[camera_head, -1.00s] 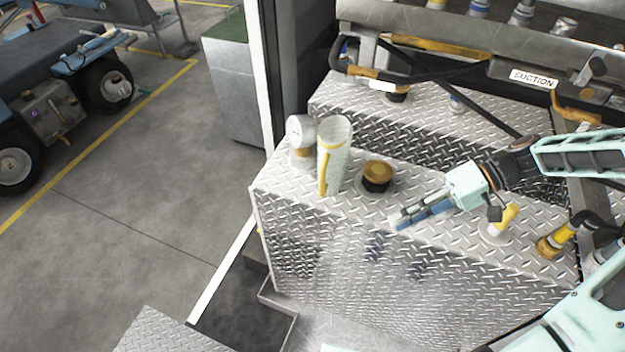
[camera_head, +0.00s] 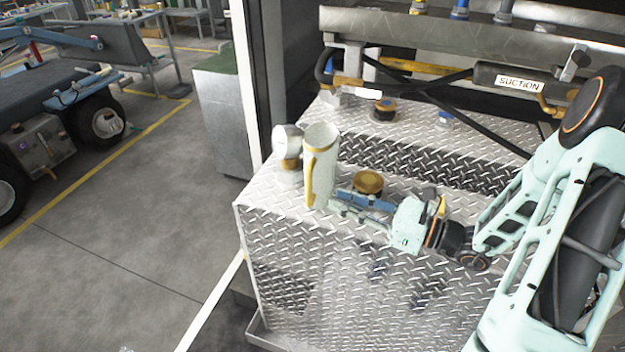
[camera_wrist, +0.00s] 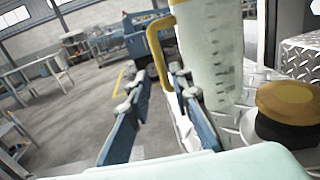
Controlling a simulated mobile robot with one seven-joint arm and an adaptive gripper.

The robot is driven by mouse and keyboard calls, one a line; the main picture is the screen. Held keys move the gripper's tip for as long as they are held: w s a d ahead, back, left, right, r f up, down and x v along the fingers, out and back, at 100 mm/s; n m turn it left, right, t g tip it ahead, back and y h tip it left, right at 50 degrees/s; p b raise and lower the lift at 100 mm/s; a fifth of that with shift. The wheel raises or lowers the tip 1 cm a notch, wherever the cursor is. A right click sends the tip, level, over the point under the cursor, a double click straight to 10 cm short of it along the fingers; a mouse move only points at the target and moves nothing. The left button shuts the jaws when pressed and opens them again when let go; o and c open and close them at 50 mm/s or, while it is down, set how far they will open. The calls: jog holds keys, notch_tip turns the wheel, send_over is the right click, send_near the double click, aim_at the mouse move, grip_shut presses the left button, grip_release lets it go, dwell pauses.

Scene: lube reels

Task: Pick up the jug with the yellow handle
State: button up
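The jug (camera_head: 321,163) is a pale, tall, translucent container standing upright on the diamond-plate top, with a yellow handle (camera_head: 310,182) on its near-left side. In the wrist view the jug (camera_wrist: 212,50) fills the upper right, and its yellow handle (camera_wrist: 155,48) hangs down just ahead of the fingers. My gripper (camera_head: 342,200) is right of the jug's base, with its fingers pointing left towards it. In the wrist view my gripper (camera_wrist: 156,88) is open, its blue fingers apart with nothing clearly held. I cannot tell whether the handle's lower end lies between the fingertips.
A brass-coloured cap (camera_head: 368,182) on a black neck sits close behind my gripper; it is at the right in the wrist view (camera_wrist: 290,103). A suction pipe (camera_head: 520,82) runs behind.

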aim_at(317, 173)
jog(key=x, duration=0.9)
jog(key=shift+c, duration=0.7)
grip_shut()
